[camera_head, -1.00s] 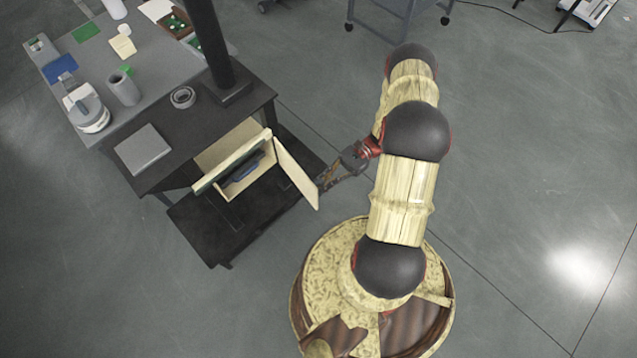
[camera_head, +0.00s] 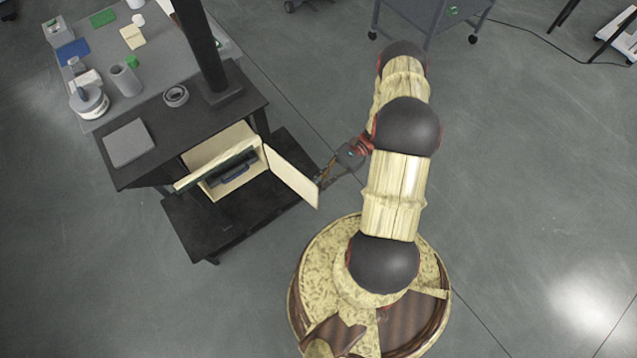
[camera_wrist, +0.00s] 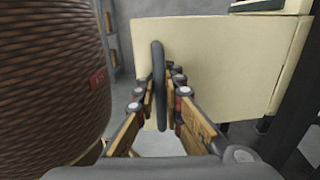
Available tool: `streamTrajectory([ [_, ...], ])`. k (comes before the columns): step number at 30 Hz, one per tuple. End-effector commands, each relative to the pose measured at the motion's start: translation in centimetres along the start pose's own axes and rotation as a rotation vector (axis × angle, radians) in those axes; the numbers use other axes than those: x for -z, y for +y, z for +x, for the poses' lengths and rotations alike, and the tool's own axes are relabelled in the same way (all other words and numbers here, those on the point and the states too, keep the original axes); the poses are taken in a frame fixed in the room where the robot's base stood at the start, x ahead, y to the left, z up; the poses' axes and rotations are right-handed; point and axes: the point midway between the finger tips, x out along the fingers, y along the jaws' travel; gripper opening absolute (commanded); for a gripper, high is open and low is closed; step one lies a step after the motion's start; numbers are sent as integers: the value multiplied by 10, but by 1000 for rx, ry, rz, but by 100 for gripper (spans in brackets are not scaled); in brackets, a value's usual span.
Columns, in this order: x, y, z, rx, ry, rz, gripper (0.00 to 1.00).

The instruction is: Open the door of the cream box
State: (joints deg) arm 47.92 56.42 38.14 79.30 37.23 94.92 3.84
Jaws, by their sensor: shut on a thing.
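The cream box (camera_head: 219,150) stands on the lower black shelf under the dark tabletop. Its door (camera_head: 290,176) is swung well open toward my arm, with a dark blue item (camera_head: 234,172) visible inside the box. In the wrist view, the cream door panel (camera_wrist: 215,55) fills the upper middle. A dark vertical handle (camera_wrist: 159,75) on it stands between my gripper's fingers. My gripper (camera_wrist: 160,98) is shut on this handle. In the head view, my gripper (camera_head: 325,177) is at the door's outer edge, and its fingertips are small there.
The black shelf (camera_head: 205,235) spreads around the box. A dark post (camera_head: 203,45) rises from the tabletop, which also holds a grey pad (camera_head: 128,142) and a ring (camera_head: 176,96). Open floor lies to the right of my arm. A cart (camera_head: 425,18) stands at the back.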

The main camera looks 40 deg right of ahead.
Motion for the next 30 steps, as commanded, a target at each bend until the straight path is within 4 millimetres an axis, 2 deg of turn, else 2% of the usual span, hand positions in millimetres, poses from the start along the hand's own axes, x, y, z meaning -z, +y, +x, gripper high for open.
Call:
streamTrajectory([
  [4, 0, 1, 0, -2, 0, 2, 0],
  [5, 0, 1, 0, -2, 0, 2, 9],
  [9, 0, 1, 0, -1, 0, 1, 16],
  [20, 0, 0, -5, 1, 1, 0, 16],
  [23, 0, 0, -17, 2, 0, -1, 16],
  [30, 1, 0, -66, 2, 2, -1, 16],
])
